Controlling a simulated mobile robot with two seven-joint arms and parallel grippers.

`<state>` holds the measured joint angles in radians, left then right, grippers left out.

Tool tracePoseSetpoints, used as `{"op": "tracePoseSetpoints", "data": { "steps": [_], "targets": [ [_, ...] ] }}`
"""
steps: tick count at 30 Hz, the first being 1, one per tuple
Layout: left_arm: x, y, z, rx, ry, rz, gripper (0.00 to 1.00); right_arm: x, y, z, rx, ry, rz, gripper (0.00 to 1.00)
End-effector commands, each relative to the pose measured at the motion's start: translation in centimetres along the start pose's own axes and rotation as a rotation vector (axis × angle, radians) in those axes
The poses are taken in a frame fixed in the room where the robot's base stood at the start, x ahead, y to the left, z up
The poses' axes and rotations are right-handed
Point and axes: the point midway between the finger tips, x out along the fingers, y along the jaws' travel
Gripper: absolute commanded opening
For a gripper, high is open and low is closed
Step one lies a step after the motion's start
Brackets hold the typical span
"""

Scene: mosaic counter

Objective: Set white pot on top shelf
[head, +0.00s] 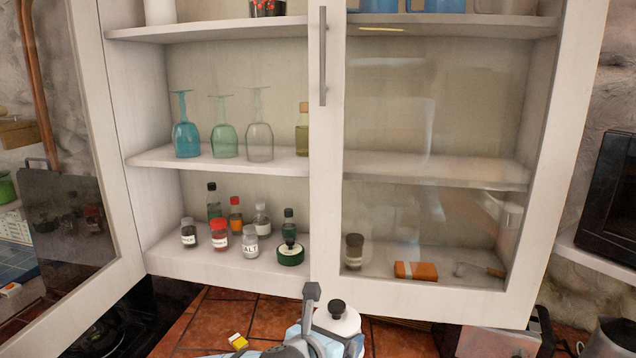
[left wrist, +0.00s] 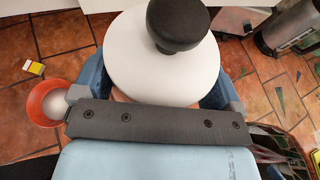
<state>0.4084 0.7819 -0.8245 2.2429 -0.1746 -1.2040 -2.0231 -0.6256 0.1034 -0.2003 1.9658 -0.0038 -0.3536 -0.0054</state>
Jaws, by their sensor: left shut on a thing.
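The white pot (head: 338,320) shows at the bottom of the head view, its white top and black knob in sight. In the left wrist view the white pot (left wrist: 128,62) fills the space between the fingers, and its lower body is mostly hidden. My left gripper (head: 314,322) is shut on it, below the cabinet's bottom edge. It also shows in the left wrist view (left wrist: 160,85), with a finger on each side of the pot. The top shelf (head: 225,30) of the cabinet is at the top of the head view. My right gripper is not in view.
The cabinet's left door (head: 75,130) stands open; the glass right door (head: 430,110) looks shut. Glasses (head: 225,140) stand on the middle shelf (head: 285,166). Several bottles and jars (head: 219,236) crowd the bottom shelf. A white item (head: 160,12) and a patterned item (head: 267,8) stand on the top shelf, with free room between.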

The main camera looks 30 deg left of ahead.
Motion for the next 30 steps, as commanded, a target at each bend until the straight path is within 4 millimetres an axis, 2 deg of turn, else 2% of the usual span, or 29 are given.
{"op": "tracePoseSetpoints", "data": {
  "steps": [14, 23, 26, 29, 30],
  "targets": [
    [-0.1, 1.1, 0.3, -0.002, -0.004, 0.020, 0.20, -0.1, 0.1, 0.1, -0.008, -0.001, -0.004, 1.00],
    [-2.1, 3.5, 6.8, -0.014, -0.007, 0.045, 0.20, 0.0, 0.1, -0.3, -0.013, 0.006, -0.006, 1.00],
    [-3.1, 4.7, 9.8, -0.019, -0.008, 0.057, 0.20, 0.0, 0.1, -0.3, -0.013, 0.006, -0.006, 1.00],
    [-4.3, 6.1, 13.6, -0.025, -0.011, 0.072, 0.20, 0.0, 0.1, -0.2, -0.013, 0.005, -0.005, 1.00],
    [-4.8, 6.8, 15.3, -0.028, -0.013, 0.078, 0.20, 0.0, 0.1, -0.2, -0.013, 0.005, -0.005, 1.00]
  ]
}}
